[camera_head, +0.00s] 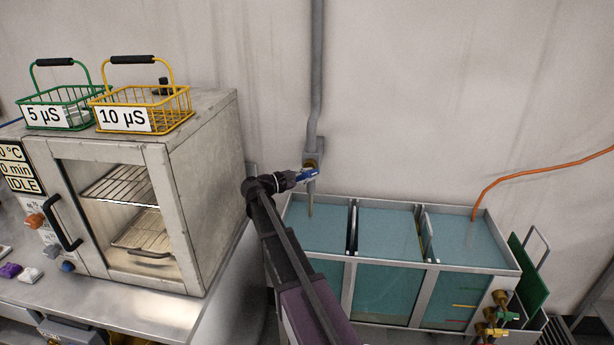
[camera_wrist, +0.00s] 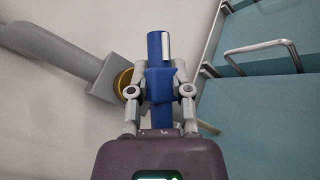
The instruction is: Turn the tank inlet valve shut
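The tank inlet valve has a blue lever (camera_head: 308,175) and a brass body on the grey pipe (camera_head: 316,70) above the tank's left compartment. My gripper (camera_head: 292,179) is at the lever. In the wrist view its fingers (camera_wrist: 160,82) close on the lever from both sides. My gripper partly hides the lever in both views.
The tank (camera_head: 395,266) holds teal liquid in three compartments. An orange hose (camera_head: 540,171) enters it at the right. The oven (camera_head: 150,200), with a green basket (camera_head: 30,97) and a yellow basket (camera_head: 182,108) on top, stands left of my arm.

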